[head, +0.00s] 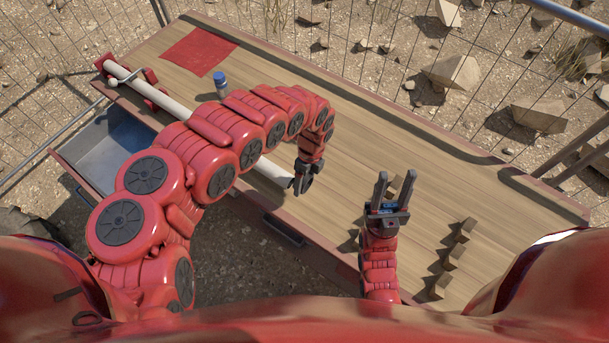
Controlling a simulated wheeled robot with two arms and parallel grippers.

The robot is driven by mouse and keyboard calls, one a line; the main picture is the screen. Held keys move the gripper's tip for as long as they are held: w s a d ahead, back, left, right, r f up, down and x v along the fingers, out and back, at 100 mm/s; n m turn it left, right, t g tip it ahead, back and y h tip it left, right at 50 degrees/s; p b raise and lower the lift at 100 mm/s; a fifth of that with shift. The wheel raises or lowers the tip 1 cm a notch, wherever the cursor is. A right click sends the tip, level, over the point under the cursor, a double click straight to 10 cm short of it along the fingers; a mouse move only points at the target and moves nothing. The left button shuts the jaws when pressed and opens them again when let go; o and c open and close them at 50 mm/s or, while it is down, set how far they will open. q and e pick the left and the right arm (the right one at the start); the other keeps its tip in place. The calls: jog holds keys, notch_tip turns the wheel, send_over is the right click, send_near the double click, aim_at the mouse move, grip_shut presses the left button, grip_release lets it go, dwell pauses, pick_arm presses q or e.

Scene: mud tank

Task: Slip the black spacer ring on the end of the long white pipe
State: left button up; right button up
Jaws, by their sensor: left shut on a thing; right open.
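The long white pipe (173,107) runs from the upper left of the table to its middle, with my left arm crossing over part of it. My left gripper (303,184) is at the pipe's near right end, pointing down. It is shut on a small dark thing that looks like the black spacer ring (306,185). The dark fingers and ring blend together, so I cannot tell whether the ring is around the pipe end or just beside it. My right gripper (393,191) is open and empty, to the right of the pipe end, fingers pointing away from me.
A red cradle (152,77) holds the pipe's far end. A blue-capped bottle (221,84) and red cloth (199,51) are at the back left. Several wooden blocks (465,229) stand at the right. An open grey drawer (107,150) juts out at left. The table's back right is clear.

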aim_at(275, 168)
pick_arm(q)
jog(key=f+b, duration=0.2)
jog(key=f, duration=0.1)
jog(key=f+b, duration=0.1)
jog(key=f, duration=0.1)
jog(key=shift+w+a+b, duration=0.3)
jog(key=shift+w+b, duration=0.05)
jog(key=shift+w+a+f+b, duration=0.25)
jog(key=shift+a+f+b, duration=0.1)
jog(key=shift+f+b, duration=0.2)
jog(key=shift+w+a, duration=0.1)
jog(key=shift+a, duration=0.1)
dwell(0.5)
jog(key=shift+w+a+b, duration=0.4)
jog(key=shift+w+a, duration=0.3)
jog(key=shift+a, duration=0.2)
jog(key=shift+w+a+b, duration=0.4)
jog(key=shift+w+a, duration=0.25)
jog(key=shift+a, duration=0.25)
jog(key=shift+w+a+b, duration=0.6)
jog(key=shift+w+a, duration=0.1)
jog(key=shift+a, duration=0.25)
jog(key=shift+w+a+b, duration=0.55)
jog(key=shift+w+a, duration=0.15)
jog(key=shift+a, duration=0.25)
jog(key=shift+a, duration=0.1)
jog(key=o, duration=1)
